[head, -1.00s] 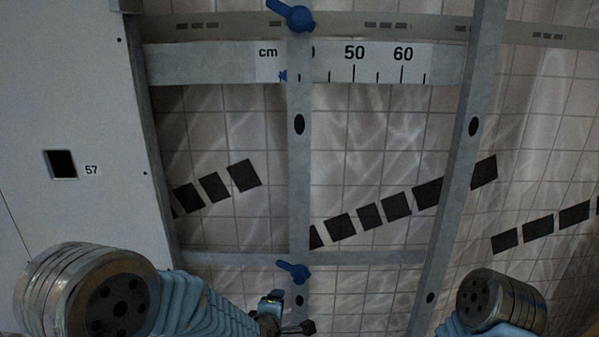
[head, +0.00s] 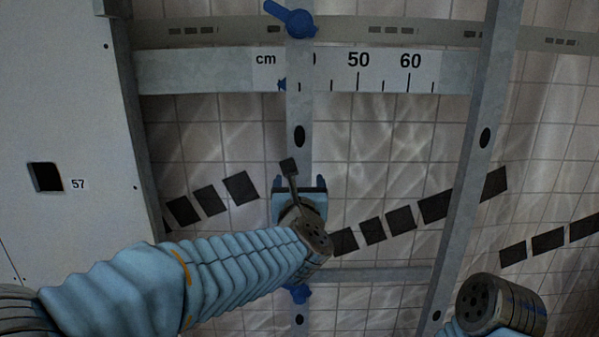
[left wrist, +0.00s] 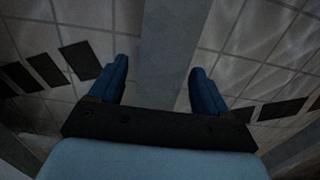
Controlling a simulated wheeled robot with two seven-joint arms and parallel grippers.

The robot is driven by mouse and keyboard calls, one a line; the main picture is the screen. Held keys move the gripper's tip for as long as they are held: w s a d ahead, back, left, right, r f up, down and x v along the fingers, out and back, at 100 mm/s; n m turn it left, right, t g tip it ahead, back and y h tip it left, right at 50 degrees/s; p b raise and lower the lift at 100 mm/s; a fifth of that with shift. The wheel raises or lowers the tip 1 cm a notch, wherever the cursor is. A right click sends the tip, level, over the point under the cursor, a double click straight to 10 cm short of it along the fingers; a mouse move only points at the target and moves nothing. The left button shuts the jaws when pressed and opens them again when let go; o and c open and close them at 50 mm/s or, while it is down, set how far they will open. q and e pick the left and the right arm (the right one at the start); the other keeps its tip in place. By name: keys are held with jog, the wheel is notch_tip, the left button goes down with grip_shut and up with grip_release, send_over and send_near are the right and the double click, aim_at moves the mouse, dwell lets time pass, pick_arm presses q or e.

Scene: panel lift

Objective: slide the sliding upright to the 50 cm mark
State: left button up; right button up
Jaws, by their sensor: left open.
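The sliding upright (head: 300,110) is a grey vertical bar in the head view. It covers part of the scale strip (head: 340,70), left of the 50 mark (head: 358,60). A blue clamp lever (head: 297,22) sits at its top rail and another (head: 298,294) at its lower rail, partly hidden by my arm. My left gripper (head: 298,183) is in front of the upright, open, with one finger on each side of it. In the left wrist view the upright (left wrist: 172,45) passes between the blue fingers (left wrist: 158,70), with gaps on both sides. I cannot tell how deep the fingers reach.
A fixed grey upright (head: 470,160) stands to the right. A white panel (head: 65,110) with a square hole and the label 57 is at the left. Tiled wall shows behind the open frame. My right arm shows at the lower right, its gripper out of frame.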

pick_arm(q)
jog(key=shift+w+p, duration=0.35)
jog(key=shift+w, duration=2)
jog(key=shift+c, duration=0.4)
jog(key=c, duration=1.3)
jog(key=shift+d, duration=0.4)
jog(key=shift+c, duration=0.2)
jog(key=d+b, duration=0.1)
jog(key=d, duration=1.4)
jog(key=o, duration=1.4)
jog(key=shift+a, duration=0.1)
